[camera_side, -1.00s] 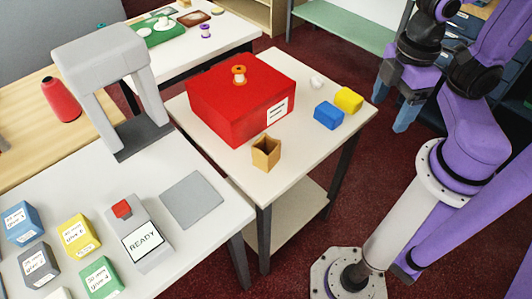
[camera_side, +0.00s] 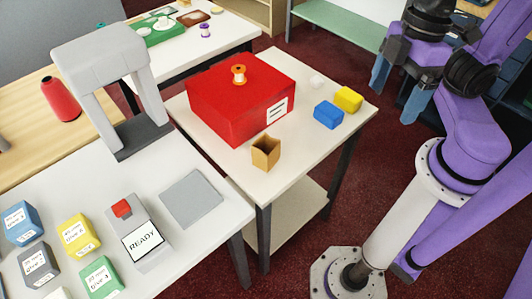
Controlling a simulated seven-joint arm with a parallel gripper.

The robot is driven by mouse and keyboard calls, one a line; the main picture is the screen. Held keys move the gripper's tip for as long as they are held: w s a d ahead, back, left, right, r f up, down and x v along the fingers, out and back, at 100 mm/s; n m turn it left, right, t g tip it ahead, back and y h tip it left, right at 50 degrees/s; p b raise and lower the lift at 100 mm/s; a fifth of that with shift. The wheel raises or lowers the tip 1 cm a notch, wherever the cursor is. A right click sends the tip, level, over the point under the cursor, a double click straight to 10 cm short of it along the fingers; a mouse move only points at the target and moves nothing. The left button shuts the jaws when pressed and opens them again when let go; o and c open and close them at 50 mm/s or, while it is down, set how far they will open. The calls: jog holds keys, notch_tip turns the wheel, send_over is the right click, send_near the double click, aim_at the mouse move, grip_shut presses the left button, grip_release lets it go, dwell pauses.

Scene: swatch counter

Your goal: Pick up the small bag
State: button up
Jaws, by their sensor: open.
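A small tan bag (camera_side: 266,153), open at the top, stands upright near the front edge of the small white table (camera_side: 222,162). It stands just in front of a large red box (camera_side: 232,105). My gripper (camera_side: 396,97), with blue fingers, is at the upper right, beyond the table's right edge in the picture. Its fingers are apart with nothing between them. It is well away from the bag and touches nothing.
An orange spool (camera_side: 238,75) sits on the red box. Blue (camera_side: 328,115) and yellow (camera_side: 348,99) blocks and a small white object (camera_side: 316,82) lie to its right. A grey arch (camera_side: 103,85) and a READY device (camera_side: 140,235) stand at left.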

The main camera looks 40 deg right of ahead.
aim_at(259, 144)
jog(key=w+a+m+t+y, duration=0.25)
jog(key=a+y, duration=0.55)
jog(key=a, duration=0.9)
jog(key=w+m+t, duration=0.4)
jog(key=w+t, duration=0.1)
jog(key=w, duration=0.1)
jog(key=w+d+m+t+h, duration=0.4)
jog(key=w+d+t+h, duration=0.2)
jog(key=w+d+h, duration=0.1)
jog(key=shift+y, duration=0.3)
jog(key=f, duration=2.2)
jog(key=shift+w+d+f, duration=0.15)
jog(key=shift+w+f, duration=0.1)
jog(key=shift+f, duration=0.1)
jog(key=shift+x, duration=3.7)
jog(key=c, duration=1)
